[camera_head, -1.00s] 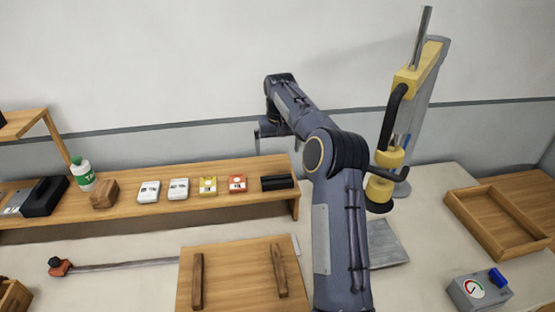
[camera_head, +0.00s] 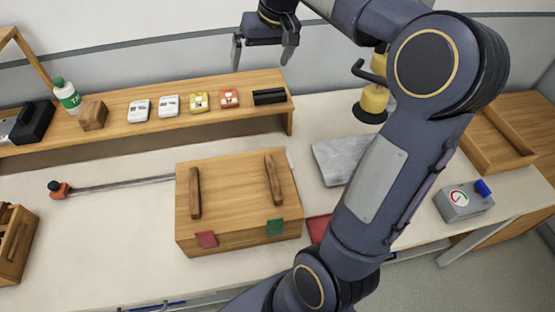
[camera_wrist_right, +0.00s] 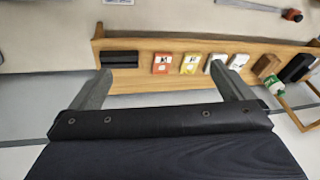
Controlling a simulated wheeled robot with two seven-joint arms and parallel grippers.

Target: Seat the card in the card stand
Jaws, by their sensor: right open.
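Several small flat card-like pieces lie in a row on the wooden shelf: two white (camera_head: 139,110) (camera_head: 168,105), one yellow (camera_head: 200,101) and one orange-red (camera_head: 229,98). I cannot tell which is the card. A dark block (camera_head: 270,97), possibly the card stand, sits at the shelf's right end; it also shows in the right wrist view (camera_wrist_right: 120,59). My right gripper (camera_head: 262,62) is open and empty, raised above and behind that block in the head view. Its spread fingers show in the wrist view (camera_wrist_right: 160,70). My left gripper is out of view.
A wooden box (camera_head: 235,190) with two bar handles stands in front of the shelf (camera_head: 190,122). A bottle (camera_head: 67,96), wooden block (camera_head: 93,116) and black holder (camera_head: 34,123) occupy the shelf's left. A grey slab (camera_head: 336,160) and gauge box (camera_head: 462,202) lie right.

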